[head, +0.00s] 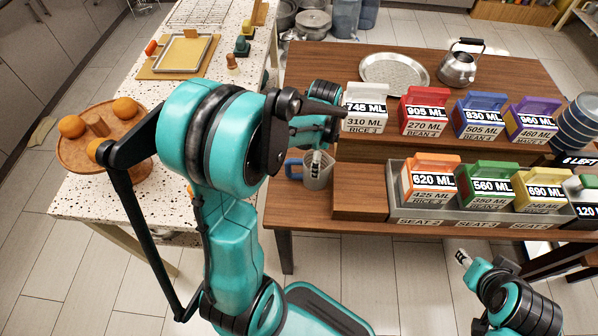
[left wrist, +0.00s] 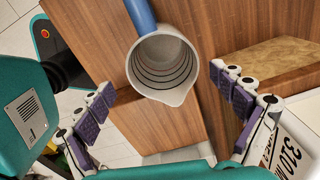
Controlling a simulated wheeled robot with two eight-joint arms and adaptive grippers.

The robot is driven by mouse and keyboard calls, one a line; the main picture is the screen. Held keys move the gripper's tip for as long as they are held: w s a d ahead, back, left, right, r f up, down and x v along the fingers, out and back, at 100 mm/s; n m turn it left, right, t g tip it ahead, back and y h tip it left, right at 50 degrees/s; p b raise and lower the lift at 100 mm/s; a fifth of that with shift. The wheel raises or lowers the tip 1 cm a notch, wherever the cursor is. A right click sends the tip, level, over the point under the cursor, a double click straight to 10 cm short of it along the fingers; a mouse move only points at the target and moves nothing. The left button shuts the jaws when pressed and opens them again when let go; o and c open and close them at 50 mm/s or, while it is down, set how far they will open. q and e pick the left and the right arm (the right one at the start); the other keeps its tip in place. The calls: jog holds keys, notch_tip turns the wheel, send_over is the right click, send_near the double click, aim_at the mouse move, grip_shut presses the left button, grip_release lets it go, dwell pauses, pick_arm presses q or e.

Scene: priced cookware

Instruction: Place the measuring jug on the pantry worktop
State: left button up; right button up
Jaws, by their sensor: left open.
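The measuring jug (head: 318,174) is pale grey with a blue handle (head: 293,168). It stands at the left end of the wooden table (head: 283,215). The left wrist view looks down into the jug (left wrist: 163,66), its handle at the top and its spout toward me. My left gripper (left wrist: 166,106) is open, its purple-padded fingers spread to either side and apart from the jug. In the head view my left gripper (head: 315,160) partly covers the jug. My right gripper (head: 464,259) is low at the right; its jaw opening does not show clearly.
A speckled worktop (head: 75,190) on the left holds a fruit plate (head: 75,158), a tray (head: 185,53) and small items. Labelled boxes, including a white one (head: 366,112), stand close right of the jug. A kettle (head: 458,68) and round tray (head: 395,70) sit behind.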

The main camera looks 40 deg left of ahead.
pick_arm(q)
jog(key=f+b, duration=0.1)
jog(key=f, duration=0.2)
jog(key=a+f+b, duration=0.1)
jog(key=f, duration=0.1)
jog(key=f+b, duration=0.2)
jog(key=f, duration=0.1)
jog(key=shift+w+a+f, duration=0.1)
jog(key=shift+a+f, duration=0.05)
jog(key=shift+f, duration=0.15)
jog(key=shift+r, duration=0.15)
jog(key=c, duration=1.4)
notch_tip(320, 180, up, 10)
jog(key=p, duration=0.4)
